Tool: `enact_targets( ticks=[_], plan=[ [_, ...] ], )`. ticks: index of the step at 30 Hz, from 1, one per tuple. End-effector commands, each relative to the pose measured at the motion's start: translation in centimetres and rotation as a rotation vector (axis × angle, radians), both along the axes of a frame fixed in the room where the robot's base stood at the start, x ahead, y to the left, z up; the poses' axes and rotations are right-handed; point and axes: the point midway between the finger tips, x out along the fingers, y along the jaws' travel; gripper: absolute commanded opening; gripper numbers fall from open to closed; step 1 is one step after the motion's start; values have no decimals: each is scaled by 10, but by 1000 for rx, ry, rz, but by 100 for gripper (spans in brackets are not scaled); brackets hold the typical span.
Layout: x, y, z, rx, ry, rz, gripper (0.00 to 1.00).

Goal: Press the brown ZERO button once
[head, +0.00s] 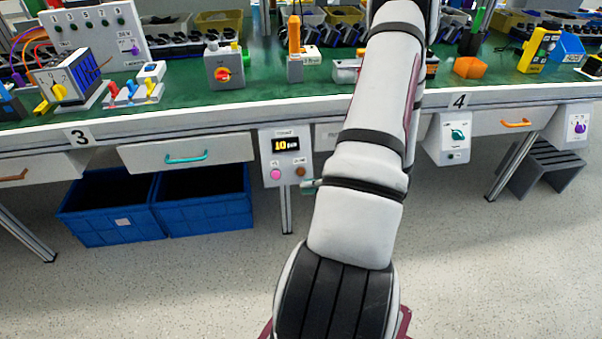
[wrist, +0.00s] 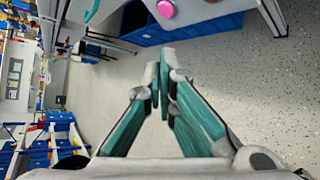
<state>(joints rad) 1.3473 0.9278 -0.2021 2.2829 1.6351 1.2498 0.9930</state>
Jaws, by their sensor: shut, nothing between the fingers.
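The brown button (head: 300,172) is on the lower right of a small white panel on the table's front edge. A pink button (head: 275,174) is to its left; it also shows at the top of the wrist view (wrist: 166,10). The brown button cannot be made out in the wrist view. My gripper (head: 308,186) shows partly in the head view, its tip just below and right of the brown button; contact cannot be told. In the wrist view my gripper (wrist: 164,55) has its teal fingers together and empty.
The panel's display (head: 286,144) reads 10 with small text. White drawers (head: 188,152) flank it, one with a teal handle. Blue crates (head: 112,210) stand under the table at left. A white switch box (head: 453,137) hangs to the right of my arm. Floor in front is clear.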

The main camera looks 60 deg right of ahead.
Motion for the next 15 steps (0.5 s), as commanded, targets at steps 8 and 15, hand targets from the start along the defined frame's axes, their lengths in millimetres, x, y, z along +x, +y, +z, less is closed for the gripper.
enact_targets(
  ticks=[8, 15],
  plan=[
    [20, -23, -20, -1, -1, 1, 0],
    [37, -42, -33, -1, 0, 2, 0]
  ],
)
